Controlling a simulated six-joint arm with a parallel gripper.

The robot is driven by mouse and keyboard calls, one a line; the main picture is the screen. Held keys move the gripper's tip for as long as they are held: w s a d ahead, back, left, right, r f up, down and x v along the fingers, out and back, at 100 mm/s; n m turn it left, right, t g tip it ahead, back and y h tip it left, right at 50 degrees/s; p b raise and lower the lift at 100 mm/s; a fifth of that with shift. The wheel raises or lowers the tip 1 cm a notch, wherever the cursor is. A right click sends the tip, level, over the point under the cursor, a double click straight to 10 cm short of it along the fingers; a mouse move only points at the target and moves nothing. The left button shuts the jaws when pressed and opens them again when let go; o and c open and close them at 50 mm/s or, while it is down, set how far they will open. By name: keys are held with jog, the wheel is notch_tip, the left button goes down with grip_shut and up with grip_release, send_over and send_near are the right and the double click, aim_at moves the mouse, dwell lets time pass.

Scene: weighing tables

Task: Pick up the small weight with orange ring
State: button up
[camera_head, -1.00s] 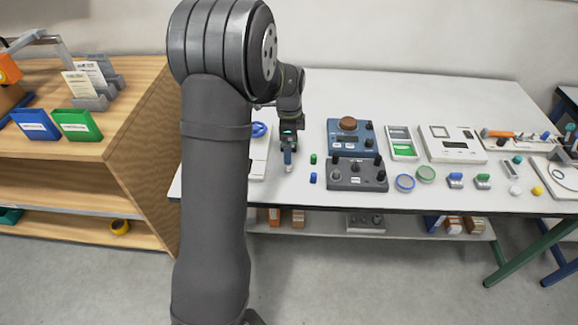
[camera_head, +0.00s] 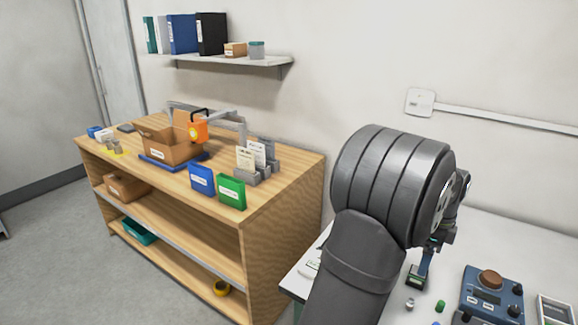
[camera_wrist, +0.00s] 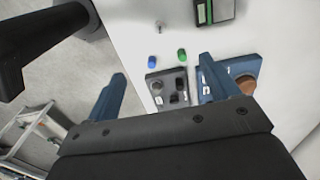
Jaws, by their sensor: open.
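A small silver metal weight (camera_head: 409,304) stands on the white table left of a green cylinder. It also shows in the wrist view (camera_wrist: 161,27), near the top. No orange ring can be made out on it. Other small metal weights (camera_head: 116,147) stand on the wooden bench at far left; they are too small to tell ring colours. My gripper (camera_wrist: 162,85) has its two blue fingers wide apart with nothing between them. It hangs over the white table; in the head view it is partly hidden by my arm.
A blue device (camera_head: 490,290) and a dark grey device (camera_wrist: 172,90) stand near my gripper, with green (camera_wrist: 182,55) and blue (camera_wrist: 153,61) cylinders close by.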

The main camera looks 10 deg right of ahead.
jog(key=c, duration=0.7)
jog(key=n, duration=1.5)
send_over(412, 300)
jog(key=f, duration=1.3)
jog(key=shift+s, duration=0.2)
jog(key=shift+w+f, duration=0.2)
jog(key=shift+f, duration=2.35)
jog(key=shift+c, duration=0.2)
